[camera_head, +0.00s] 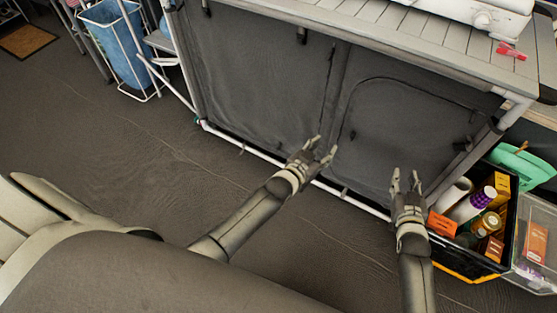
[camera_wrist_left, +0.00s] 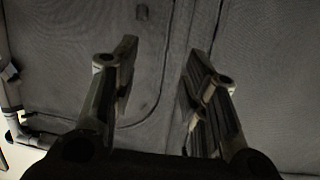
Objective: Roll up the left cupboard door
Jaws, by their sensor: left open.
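The left cupboard door (camera_head: 255,75) is a dark grey fabric panel hanging down flat on the front of the camping cupboard. A seam separates it from the right door (camera_head: 400,130), which has a curved zip line. My left gripper (camera_head: 325,148) is open and empty, in front of the lower part of the cupboard near that seam. The left wrist view shows its two fingers apart (camera_wrist_left: 155,85), with grey fabric (camera_wrist_left: 260,50) and a curved seam behind them. My right gripper (camera_head: 405,178) is open and empty, in front of the right door's lower right part.
A black crate (camera_head: 468,262) with bottles and boxes stands right of my right gripper. A slatted tabletop (camera_head: 400,25) tops the cupboard, with a pale tube (camera_head: 265,155) along its base. A blue bin (camera_head: 115,40) stands upper left. The floor (camera_head: 110,130) left of my left arm is clear.

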